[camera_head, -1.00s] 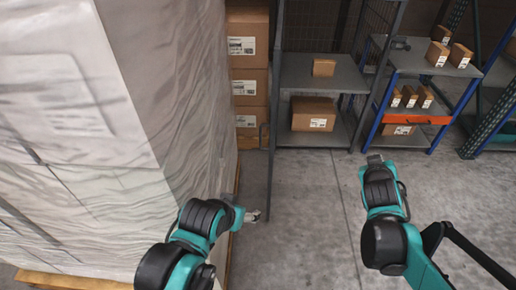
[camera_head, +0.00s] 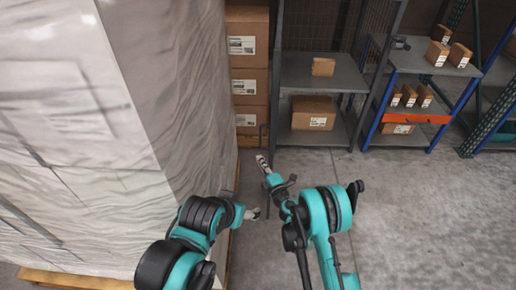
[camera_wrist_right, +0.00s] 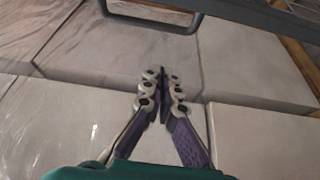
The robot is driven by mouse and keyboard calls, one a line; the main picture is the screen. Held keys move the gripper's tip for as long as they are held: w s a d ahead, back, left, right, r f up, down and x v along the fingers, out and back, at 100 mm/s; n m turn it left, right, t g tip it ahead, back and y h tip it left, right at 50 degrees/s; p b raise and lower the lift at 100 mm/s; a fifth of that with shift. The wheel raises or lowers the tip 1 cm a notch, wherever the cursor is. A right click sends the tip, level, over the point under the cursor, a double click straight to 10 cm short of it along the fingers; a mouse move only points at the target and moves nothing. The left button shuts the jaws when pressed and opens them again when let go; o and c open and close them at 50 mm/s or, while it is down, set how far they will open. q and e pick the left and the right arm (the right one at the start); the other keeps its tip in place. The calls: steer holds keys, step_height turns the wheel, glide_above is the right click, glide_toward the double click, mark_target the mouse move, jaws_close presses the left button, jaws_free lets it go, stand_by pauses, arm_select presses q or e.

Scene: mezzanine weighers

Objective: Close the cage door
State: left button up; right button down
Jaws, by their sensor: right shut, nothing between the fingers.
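The cage door (camera_head: 277,70) stands open and shows nearly edge-on as a narrow dark frame in the head view, left of the cage shelves. Its dark handle (camera_head: 262,134) sticks out on the left. My right gripper (camera_head: 262,160) is just below the handle in this view; whether it touches the door cannot be told. In the right wrist view its fingers (camera_wrist_right: 164,85) are shut and empty, with a grey frame bar (camera_wrist_right: 250,14) and a dark handle (camera_wrist_right: 150,14) beyond them. My left gripper (camera_head: 253,213) is low beside the wrapped pallet; its jaw state is too small to tell.
A tall wrapped pallet load (camera_head: 80,120) fills the left side, close to both grippers. Stacked cartons (camera_head: 248,75) stand behind it. The cage shelves (camera_head: 318,75) hold two cartons. A blue-framed rack (camera_head: 420,62) stands to the right. The floor (camera_head: 420,220) at right is clear.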

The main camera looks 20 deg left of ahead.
steer(key=w+a+f+b, duration=0.1)
steer(key=w+a, duration=0.3)
steer(key=w, duration=0.4)
steer(key=shift+f+n+b, duration=0.2)
steer(key=shift+n+b, duration=0.1)
steer(key=shift+b, duration=0.05)
steer(key=shift+w+d, duration=0.1)
steer(key=shift+d, duration=0.1)
